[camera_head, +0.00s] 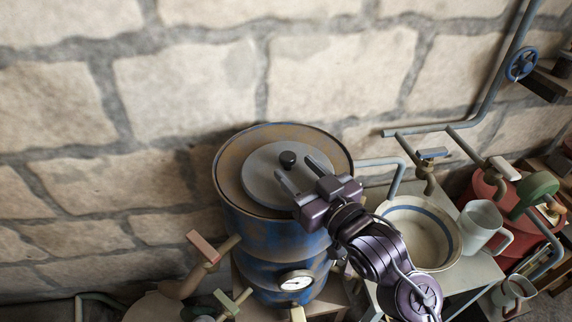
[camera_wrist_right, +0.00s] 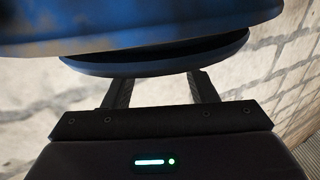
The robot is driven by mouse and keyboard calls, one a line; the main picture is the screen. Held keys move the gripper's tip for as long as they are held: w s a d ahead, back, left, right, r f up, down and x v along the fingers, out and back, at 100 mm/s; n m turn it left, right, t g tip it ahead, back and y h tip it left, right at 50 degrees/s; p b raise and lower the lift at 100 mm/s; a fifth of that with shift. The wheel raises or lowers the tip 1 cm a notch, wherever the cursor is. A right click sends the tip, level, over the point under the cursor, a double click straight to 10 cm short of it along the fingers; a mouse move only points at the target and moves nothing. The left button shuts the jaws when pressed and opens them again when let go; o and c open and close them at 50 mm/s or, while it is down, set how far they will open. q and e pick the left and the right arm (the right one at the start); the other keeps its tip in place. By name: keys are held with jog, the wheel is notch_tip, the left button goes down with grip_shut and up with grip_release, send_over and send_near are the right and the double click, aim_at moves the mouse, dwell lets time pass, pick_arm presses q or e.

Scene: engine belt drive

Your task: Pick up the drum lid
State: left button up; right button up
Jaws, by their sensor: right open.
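The drum lid (camera_head: 262,182) is a grey round disc with a black knob (camera_head: 288,159). It lies on the rusty top of a blue drum (camera_head: 232,222) in the head view. My right gripper (camera_head: 298,174) is open and empty over the lid's right side. Its two fingers point toward the knob, which shows just beyond and between the fingertips. I cannot tell the height of the fingers above the lid. In the right wrist view both fingers (camera_wrist_right: 160,88) are spread apart below a blue curved surface (camera_wrist_right: 190,55); the knob is not seen there. My left gripper is not in view.
A bowl with a blue band (camera_head: 425,232) and a grey mug (camera_head: 482,225) stand on a table to the right. Pipes (camera_head: 400,165) run along the stone wall behind.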

aim_at(292, 162)
jog(key=p+x, duration=0.1)
jog(key=x, duration=0.1)
jog(key=p+x, duration=0.1)
jog(key=x, duration=0.1)
jog(key=shift+w+r, duration=0.1)
jog(key=shift+w, duration=0.4)
jog(key=shift+w+a, duration=0.1)
jog(key=shift+w, duration=0.05)
grip_shut()
